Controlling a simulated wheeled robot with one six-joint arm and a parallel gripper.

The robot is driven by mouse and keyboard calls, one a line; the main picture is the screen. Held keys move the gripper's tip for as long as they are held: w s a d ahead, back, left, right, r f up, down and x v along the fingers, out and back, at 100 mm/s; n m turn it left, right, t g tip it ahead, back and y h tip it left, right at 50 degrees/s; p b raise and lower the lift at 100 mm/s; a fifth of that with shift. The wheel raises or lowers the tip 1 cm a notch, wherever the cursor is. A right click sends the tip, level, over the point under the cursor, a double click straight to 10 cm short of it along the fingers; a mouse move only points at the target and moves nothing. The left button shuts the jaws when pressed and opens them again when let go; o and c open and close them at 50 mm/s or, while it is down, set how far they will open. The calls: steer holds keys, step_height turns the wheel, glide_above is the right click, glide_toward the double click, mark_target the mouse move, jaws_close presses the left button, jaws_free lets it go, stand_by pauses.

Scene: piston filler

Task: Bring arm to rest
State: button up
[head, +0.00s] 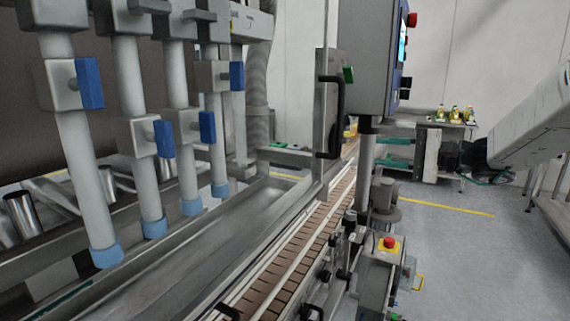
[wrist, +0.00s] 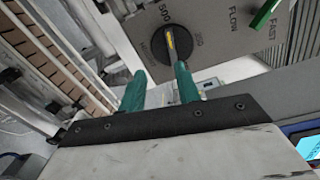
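My arm (head: 545,122) reaches in from the right edge of the head view. My gripper (head: 379,152) is at its left end, with two teal fingers pointing left, just right of the grey post under the control box. The fingers are spread apart with nothing seen between them. In the wrist view my gripper (wrist: 161,68) is also open. Beyond its fingertips is a grey panel (wrist: 225,35) with a black dial (wrist: 164,45) that has a yellow mark. I cannot tell whether the fingers touch the panel.
A control box (head: 370,55) with a red button hangs at the top middle. A conveyor (head: 300,245) runs below it, beside several filler nozzles (head: 82,180). A green handle (wrist: 265,14) is near the dial. A red stop button (head: 389,243) sits low. Open floor (head: 450,250) lies at right.

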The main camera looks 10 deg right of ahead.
steer(key=s+a+f+n+g+h, duration=0.1)
steer(key=s+a+f+g+h, duration=0.3)
steer(key=s, duration=0.4)
steer(key=s+a+f+n+g+h, duration=0.1)
steer(key=s+f+n+g+h, duration=0.1)
steer(key=s+f+g, duration=0.4)
steer(key=s+d+f+n+t+h, duration=0.1)
steer(key=s+n+h, duration=0.2)
steer(key=s, duration=0.6)
steer(key=s+d+f+n+t+h, duration=0.1)
steer(key=s+n+h, duration=0.2)
steer(key=s, duration=0.6)
steer(key=shift+s+f+h, duration=0.3)
steer(key=shift+s+h, duration=0.05)
steer(key=shift+h, duration=0.95)
